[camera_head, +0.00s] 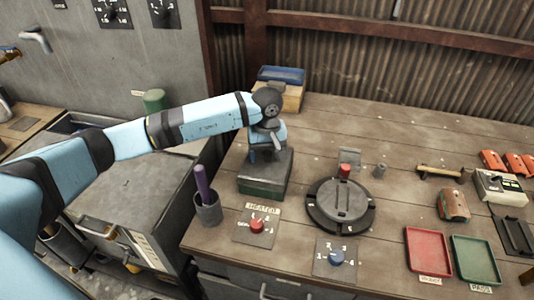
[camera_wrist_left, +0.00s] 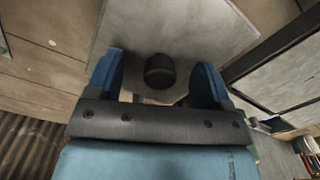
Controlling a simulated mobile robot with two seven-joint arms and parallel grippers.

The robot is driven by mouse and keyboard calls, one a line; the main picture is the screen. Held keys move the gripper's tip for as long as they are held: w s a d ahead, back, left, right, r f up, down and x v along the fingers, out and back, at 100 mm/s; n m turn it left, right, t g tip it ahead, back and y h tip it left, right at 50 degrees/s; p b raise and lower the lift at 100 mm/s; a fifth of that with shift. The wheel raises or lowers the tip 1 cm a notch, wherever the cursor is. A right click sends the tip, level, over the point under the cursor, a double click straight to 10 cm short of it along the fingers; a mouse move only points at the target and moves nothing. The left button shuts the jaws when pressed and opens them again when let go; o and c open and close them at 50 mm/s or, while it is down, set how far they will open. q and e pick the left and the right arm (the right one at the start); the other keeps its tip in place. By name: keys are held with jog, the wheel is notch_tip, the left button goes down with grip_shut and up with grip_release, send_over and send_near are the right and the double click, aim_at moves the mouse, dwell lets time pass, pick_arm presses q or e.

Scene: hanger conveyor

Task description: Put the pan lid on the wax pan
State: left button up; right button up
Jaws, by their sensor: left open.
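The pan lid is a flat grey plate (camera_head: 279,168) with a dark round knob (camera_wrist_left: 160,71). In the head view it lies on top of the dark green, box-like wax pan (camera_head: 262,188), near the table's left edge. It looks level; whether it is fully seated I cannot tell. My left gripper (camera_head: 264,155) is just above the lid, pointing down. In the left wrist view its two blue fingers (camera_wrist_left: 158,80) are open on either side of the knob, with gaps visible. My arm hides part of the lid. My right gripper is out of view.
A cup with a purple stick (camera_head: 204,195) stands left of the pan. The heater panel with a red knob (camera_head: 257,226) is in front, and a round black turntable (camera_head: 341,206) is to the right. A blue tray on a wooden box (camera_head: 281,75) stands behind.

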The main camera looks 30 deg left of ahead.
aim_at(267, 153)
pick_arm(q)
notch_tip(267, 153, up, 14)
jog(key=b, duration=0.1)
jog(key=shift+f, duration=0.25)
dwell(0.4)
